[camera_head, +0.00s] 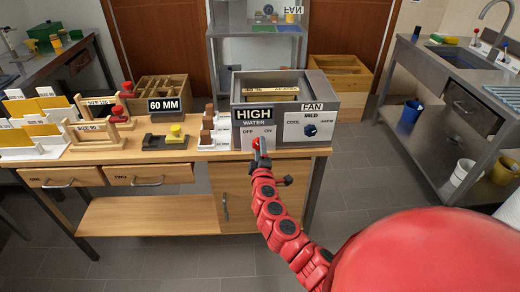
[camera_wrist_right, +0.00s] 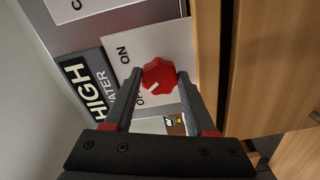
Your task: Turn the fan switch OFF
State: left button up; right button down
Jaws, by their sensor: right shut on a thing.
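A red knob (camera_head: 256,143) sits on the white OFF/ON plate (camera_head: 246,133) at the front of a grey box (camera_head: 283,89), under a HIGH WATER label (camera_head: 255,115). To its right is a FAN panel (camera_head: 326,122) with a dark dial (camera_head: 310,130) marked COOL, MILD and WARM. My right gripper (camera_head: 262,147) is at the red knob. In the right wrist view the fingers of my gripper (camera_wrist_right: 157,88) are shut on the red knob (camera_wrist_right: 158,73). The knob's white mark slants to the lower left, toward the partly hidden OFF lettering. My left gripper is not in view.
The box stands on a wooden workbench (camera_head: 140,205) with drawers. A steel sink bench (camera_head: 440,105) stands at the right. Floor between is clear.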

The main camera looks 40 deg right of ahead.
dwell(0.5)
jog(key=shift+c, duration=1.1)
grip_release()
jog(key=shift+s+a, duration=0.1)
jog(key=b+v, duration=0.2)
jog(key=v, duration=1.5)
jog(key=shift+s, duration=0.15)
